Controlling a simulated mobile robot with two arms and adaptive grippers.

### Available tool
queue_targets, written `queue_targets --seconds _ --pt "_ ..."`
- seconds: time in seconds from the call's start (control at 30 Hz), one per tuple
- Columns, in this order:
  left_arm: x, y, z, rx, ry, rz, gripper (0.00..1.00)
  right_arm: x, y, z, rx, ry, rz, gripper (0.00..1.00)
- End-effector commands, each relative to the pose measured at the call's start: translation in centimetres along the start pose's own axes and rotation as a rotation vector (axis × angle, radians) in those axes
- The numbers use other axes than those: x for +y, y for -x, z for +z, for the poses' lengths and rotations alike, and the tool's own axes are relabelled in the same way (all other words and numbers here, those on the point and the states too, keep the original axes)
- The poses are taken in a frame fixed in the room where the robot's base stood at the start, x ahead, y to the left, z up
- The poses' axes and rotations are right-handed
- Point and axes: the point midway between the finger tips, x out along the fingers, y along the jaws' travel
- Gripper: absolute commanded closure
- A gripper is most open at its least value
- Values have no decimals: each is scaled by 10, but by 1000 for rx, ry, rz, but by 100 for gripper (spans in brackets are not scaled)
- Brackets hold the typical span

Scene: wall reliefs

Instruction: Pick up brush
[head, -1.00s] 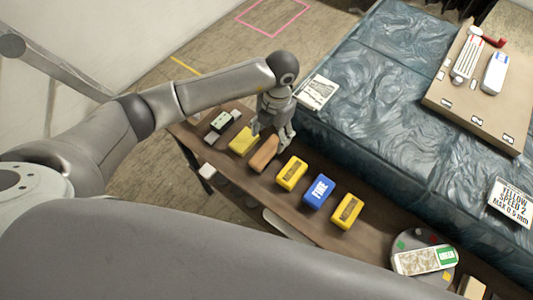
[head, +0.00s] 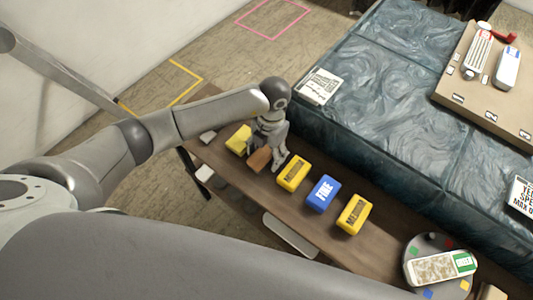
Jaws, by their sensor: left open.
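A brown wooden block (head: 259,160), likely the brush, lies on a narrow dark wooden shelf (head: 330,242) along the blue panel. My left gripper (head: 268,157) is open and points down at this block, with its fingers close around or just behind it. The gripper hides part of the block, and I cannot tell whether they touch. My right gripper is not in view.
A yellow block (head: 238,140) lies left of the brown one. To the right are a yellow block (head: 293,173), a blue FINE block (head: 323,194) and another yellow block (head: 354,214).

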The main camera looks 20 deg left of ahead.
Motion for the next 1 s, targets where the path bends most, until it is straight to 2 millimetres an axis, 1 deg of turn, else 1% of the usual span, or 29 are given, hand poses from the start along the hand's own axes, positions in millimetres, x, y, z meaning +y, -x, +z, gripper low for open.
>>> queue_targets --seconds 0.07,0.47,0.77,0.87,1.0 --pt "0 1 0 0 0 0 35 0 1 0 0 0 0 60" --pt "0 1 0 0 0 0 87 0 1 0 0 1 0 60" --pt "0 4 0 -1 0 0 87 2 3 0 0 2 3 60" --pt "0 9 0 -1 -1 0 87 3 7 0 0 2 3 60" --pt "0 24 -2 -3 -1 0 87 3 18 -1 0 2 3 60"
